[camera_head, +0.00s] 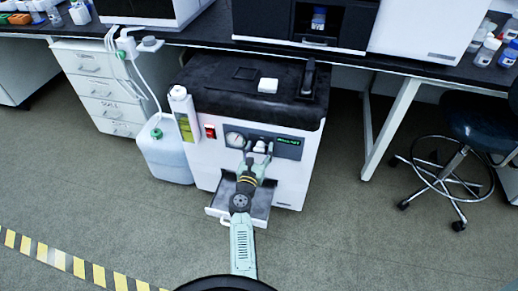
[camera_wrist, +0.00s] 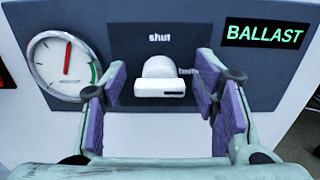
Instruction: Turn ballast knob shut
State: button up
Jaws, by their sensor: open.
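The ballast knob (camera_wrist: 160,80) is a white knob on a dark grey panel (camera_wrist: 205,30), below the printed word "shut". It has a wide flat bar with a dark mark near the bar's right end. My gripper (camera_wrist: 160,100) is open, with one purple-padded finger on each side of the knob and a gap at both sides. In the head view my gripper (camera_head: 258,152) reaches the front panel of a white machine with a black top (camera_head: 290,180). There the knob (camera_head: 260,146) is partly covered by the fingers. A second printed word right of the knob is partly hidden by the right finger.
A gauge with a red needle (camera_wrist: 65,65) is left of the knob, and a green "BALLAST" display (camera_wrist: 264,33) is right. A red switch (camera_head: 210,131) and a white jug (camera_head: 165,150) are further left. An open tray (camera_head: 225,213) juts out below my gripper.

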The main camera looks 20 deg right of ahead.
jog(key=shift+c, duration=0.5)
jog(key=c, duration=1.1)
